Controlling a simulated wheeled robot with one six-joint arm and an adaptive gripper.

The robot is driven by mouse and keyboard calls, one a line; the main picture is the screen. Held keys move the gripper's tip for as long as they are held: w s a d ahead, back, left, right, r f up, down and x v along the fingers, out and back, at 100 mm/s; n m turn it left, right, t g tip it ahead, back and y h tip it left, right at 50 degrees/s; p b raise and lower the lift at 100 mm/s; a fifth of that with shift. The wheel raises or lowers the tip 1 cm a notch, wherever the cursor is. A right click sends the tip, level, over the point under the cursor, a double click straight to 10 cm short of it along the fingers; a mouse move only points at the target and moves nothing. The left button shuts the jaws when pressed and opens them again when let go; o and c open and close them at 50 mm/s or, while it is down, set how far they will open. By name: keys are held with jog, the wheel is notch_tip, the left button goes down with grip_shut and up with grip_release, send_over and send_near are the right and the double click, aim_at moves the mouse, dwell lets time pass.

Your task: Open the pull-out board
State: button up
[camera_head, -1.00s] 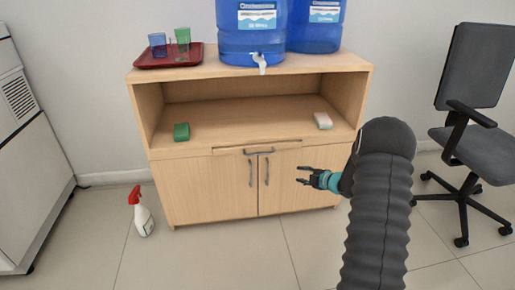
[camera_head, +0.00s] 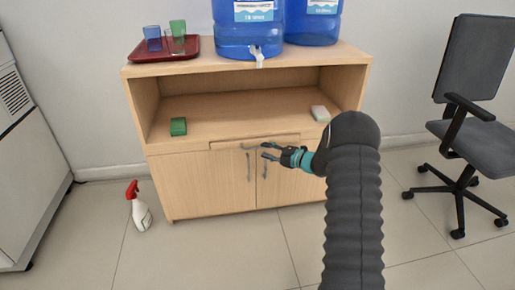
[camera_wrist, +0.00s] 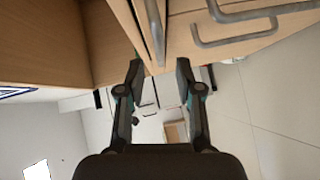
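The pull-out board (camera_head: 226,144) is a thin wooden strip under the open shelf of the cabinet, and it looks flush with the front. Its grey bar handle (camera_head: 250,147) is partly hidden by my gripper (camera_head: 266,151), which is in front of the handle's right part and points left along the front. In the wrist view my gripper (camera_wrist: 160,72) has its fingers apart with nothing between them. A grey bar (camera_wrist: 154,28), which looks like the board's handle, lies just beyond the fingertips. I cannot tell whether they touch.
Two doors below have upright grey handles (camera_head: 248,167), close under my gripper. A green block (camera_head: 178,126) and a white block (camera_head: 320,113) lie on the shelf. A red tray (camera_head: 185,53) with cups and blue water bottles (camera_head: 235,38) stand on top. A spray bottle (camera_head: 140,215) stands on the floor.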

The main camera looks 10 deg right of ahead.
aim_at(257, 148)
jog(key=shift+x, duration=2.5)
jog(key=shift+d, duration=0.1)
grip_shut()
